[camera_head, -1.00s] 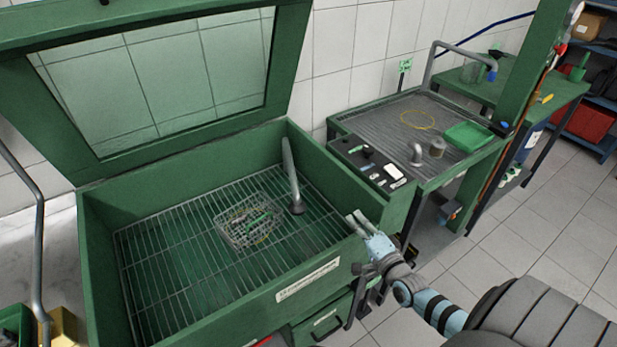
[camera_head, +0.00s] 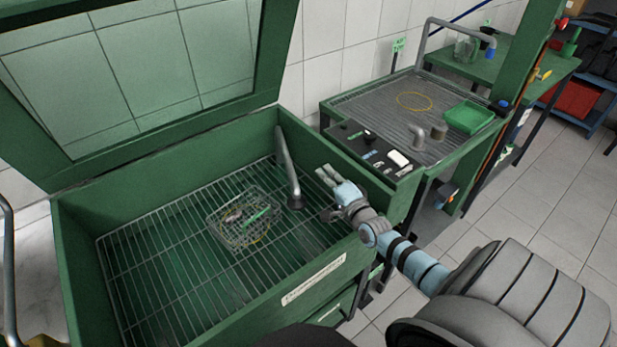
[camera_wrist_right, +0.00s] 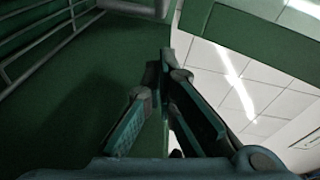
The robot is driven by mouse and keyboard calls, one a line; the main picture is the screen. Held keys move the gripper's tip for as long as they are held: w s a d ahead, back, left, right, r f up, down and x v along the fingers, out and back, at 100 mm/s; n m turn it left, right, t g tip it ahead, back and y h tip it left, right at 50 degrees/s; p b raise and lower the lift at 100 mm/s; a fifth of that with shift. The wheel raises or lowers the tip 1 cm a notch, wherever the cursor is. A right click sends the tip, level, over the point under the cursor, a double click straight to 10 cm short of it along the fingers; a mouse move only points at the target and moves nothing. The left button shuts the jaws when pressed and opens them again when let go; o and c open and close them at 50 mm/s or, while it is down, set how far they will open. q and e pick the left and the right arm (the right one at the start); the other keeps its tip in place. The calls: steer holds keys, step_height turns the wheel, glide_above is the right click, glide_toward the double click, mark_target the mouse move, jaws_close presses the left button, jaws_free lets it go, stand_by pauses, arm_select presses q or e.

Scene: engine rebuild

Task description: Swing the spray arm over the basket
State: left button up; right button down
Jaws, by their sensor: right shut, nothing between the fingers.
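The spray arm (camera_head: 286,165) is a grey pipe rising at the right side of the green wash tub, with a dark round end (camera_head: 295,202) near the rack. The wire basket (camera_head: 243,220) holds small parts and a green piece, and sits on the rack left of the spray arm. My right gripper (camera_head: 325,174) is shut and empty, over the tub's right side, just right of the spray arm and apart from it. Its fingers also show in the right wrist view (camera_wrist_right: 158,110), against a green wall. My left gripper is not in view.
The green tub (camera_head: 315,278) has a raised windowed lid (camera_head: 135,68) behind it. A control panel (camera_head: 372,150) lies along its right side. A drain table with a green tray (camera_head: 468,116) stands beyond. The rack (camera_head: 160,265) is clear around the basket.

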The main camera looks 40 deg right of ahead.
arm_select(q)
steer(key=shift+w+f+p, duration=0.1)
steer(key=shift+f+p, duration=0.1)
steer(key=shift+p, duration=0.1)
arm_select(e)
steer(key=w+a, duration=0.1)
steer(key=w+a+f, duration=0.1)
steer(key=w+a, duration=0.1)
steer(key=shift+w+a, duration=0.2)
steer(key=shift+w, duration=0.05)
steer(key=shift+w, duration=0.1)
